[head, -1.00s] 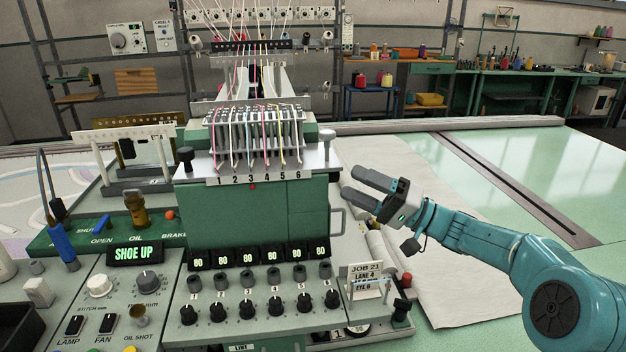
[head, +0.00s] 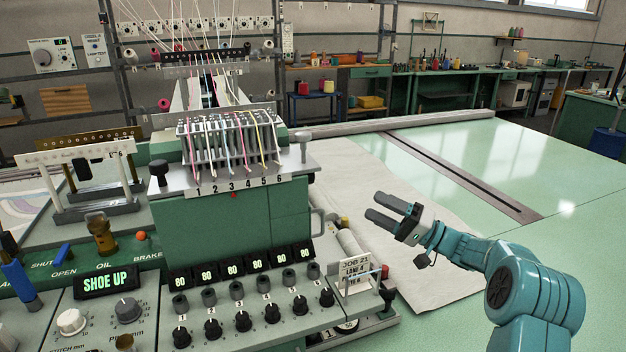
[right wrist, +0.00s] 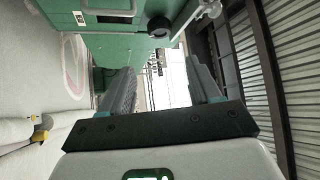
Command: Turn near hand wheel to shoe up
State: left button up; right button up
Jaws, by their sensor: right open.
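The green tufting head (head: 275,215) stands left of centre in the head view. A knob on a stem (head: 304,137) stands at its upper right, and a black knob (head: 159,168) stands at its left. I cannot tell which part is the near hand wheel. A black round knob (right wrist: 160,25) beside the green housing shows in the right wrist view. The display (head: 107,282) reads SHOE UP. My right gripper (head: 373,205) is open and empty, right of the tufting head and apart from it. Its parted fingers (right wrist: 160,72) show in the right wrist view. My left gripper is out of view.
A side handle (head: 318,222) sticks out from the green housing towards my right gripper. Pale cloth (head: 440,270) lies beneath. The green table (head: 560,200) at right is clear.

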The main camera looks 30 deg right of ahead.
aim_at(314, 178)
jog(key=p+x, duration=0.1)
jog(key=x, duration=0.4)
jog(key=p+x, duration=0.2)
jog(key=x, duration=0.3)
jog(key=p+x, duration=0.1)
jog(key=x, duration=0.4)
jog(key=shift+s+a+p, duration=0.2)
jog(key=shift+a+p, duration=0.05)
jog(key=shift+p, duration=0.05)
jog(key=shift+w+a+r, duration=0.15)
jog(key=shift+w+a, duration=0.05)
jog(key=shift+w, duration=0.25)
jog(key=shift+w+a, duration=0.1)
jog(key=c, duration=0.8)
